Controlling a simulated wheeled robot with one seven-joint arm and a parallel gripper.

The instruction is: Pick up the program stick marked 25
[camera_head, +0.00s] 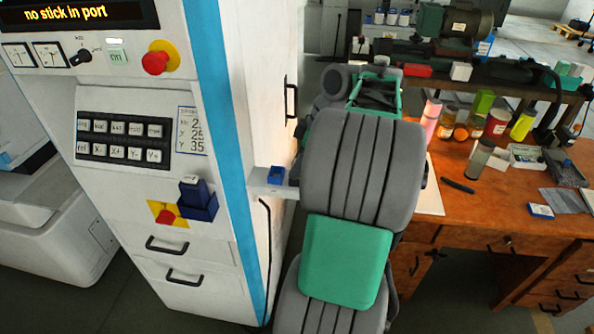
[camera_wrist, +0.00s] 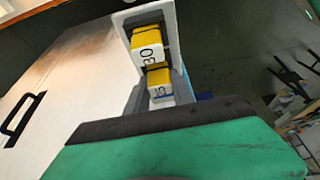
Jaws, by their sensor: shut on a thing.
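The program stick marked 25 (camera_wrist: 160,82) is a yellow and white block with dark digits, small and partly cut off in the wrist view. My gripper (camera_wrist: 158,92) has its grey fingers closed on either side of this stick. A second yellow and white stick, marked 30 (camera_wrist: 149,45), stands just beyond it in a pale holder (camera_wrist: 127,20). I cannot tell whether the held stick is still seated or lifted. In the head view my arm hides the gripper and both sticks.
A white machine (camera_head: 225,130) stands left, its display (camera_head: 65,13) reading "no stick in port". A small shelf with a blue block (camera_head: 276,174) juts from its side. A blue holder (camera_head: 198,202) is on its front. A wooden bench (camera_head: 470,215) with bottles is right.

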